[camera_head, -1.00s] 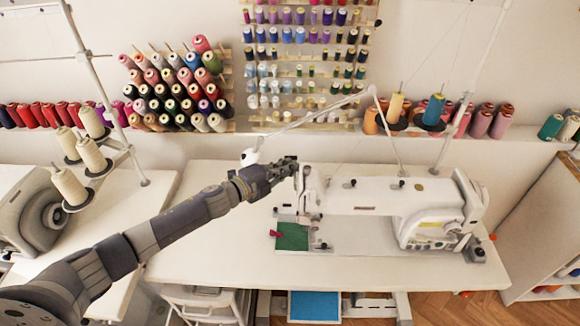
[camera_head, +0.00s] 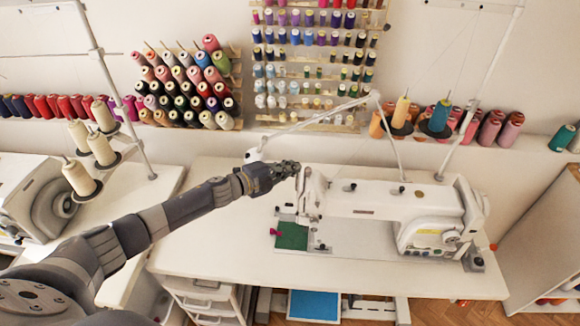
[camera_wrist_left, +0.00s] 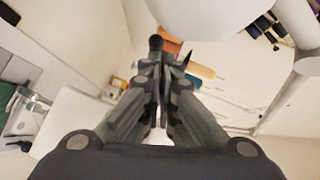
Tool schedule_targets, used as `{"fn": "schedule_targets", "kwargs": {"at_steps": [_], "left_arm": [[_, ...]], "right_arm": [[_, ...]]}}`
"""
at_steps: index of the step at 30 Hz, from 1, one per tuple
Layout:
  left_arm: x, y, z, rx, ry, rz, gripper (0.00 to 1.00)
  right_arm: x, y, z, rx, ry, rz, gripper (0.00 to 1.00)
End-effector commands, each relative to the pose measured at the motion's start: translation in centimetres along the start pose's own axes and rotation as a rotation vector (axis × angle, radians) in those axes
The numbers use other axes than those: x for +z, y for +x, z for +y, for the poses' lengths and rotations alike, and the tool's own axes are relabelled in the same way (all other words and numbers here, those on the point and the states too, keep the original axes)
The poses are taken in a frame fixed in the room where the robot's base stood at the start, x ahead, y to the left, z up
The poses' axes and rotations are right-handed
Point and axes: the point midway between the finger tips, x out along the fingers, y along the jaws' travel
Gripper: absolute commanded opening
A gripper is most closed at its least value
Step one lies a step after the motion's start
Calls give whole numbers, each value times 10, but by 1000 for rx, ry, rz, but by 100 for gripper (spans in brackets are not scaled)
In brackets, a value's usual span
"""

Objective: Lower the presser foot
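The white sewing machine (camera_head: 385,203) stands on the white table. Its needle and presser foot area (camera_head: 313,218) is at the left end of the machine, above a piece of green fabric (camera_head: 291,236); the foot is too small to tell whether it is up or down. My left gripper (camera_head: 293,167) is beside the upper left end of the machine head, above the fabric. Whether it touches the machine cannot be told. The left wrist view shows its fingers (camera_wrist_left: 170,50) drawn together at the tips, with no object seen between them. My right gripper is not in view.
A thin white thread arm (camera_head: 310,122) rises just behind my left gripper. A thread stand with cones (camera_head: 78,177) and another machine (camera_head: 40,200) are at the left. Spool racks (camera_head: 185,88) are on the back wall. The table front (camera_head: 220,250) is clear.

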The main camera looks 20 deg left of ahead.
Motion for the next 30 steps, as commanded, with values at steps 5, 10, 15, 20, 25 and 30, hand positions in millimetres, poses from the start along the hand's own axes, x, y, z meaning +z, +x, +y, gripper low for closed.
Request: {"fn": "schedule_targets", "kwargs": {"at_steps": [5, 10, 15, 20, 25, 30], "left_arm": [[8, 3, 0, 54, -56, -11, 0], [13, 6, 7, 51, -56, -14, 0], [18, 10, 14, 49, -53, -16, 0], [21, 11, 18, 47, -51, -19, 0], [22, 11, 18, 47, -51, -20, 0], [22, 11, 18, 47, -51, -21, 0]], "right_arm": [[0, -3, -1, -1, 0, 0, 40], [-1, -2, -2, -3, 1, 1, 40], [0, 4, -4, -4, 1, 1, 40], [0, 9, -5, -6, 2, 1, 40], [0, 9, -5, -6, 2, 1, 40], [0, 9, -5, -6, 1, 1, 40]]}}
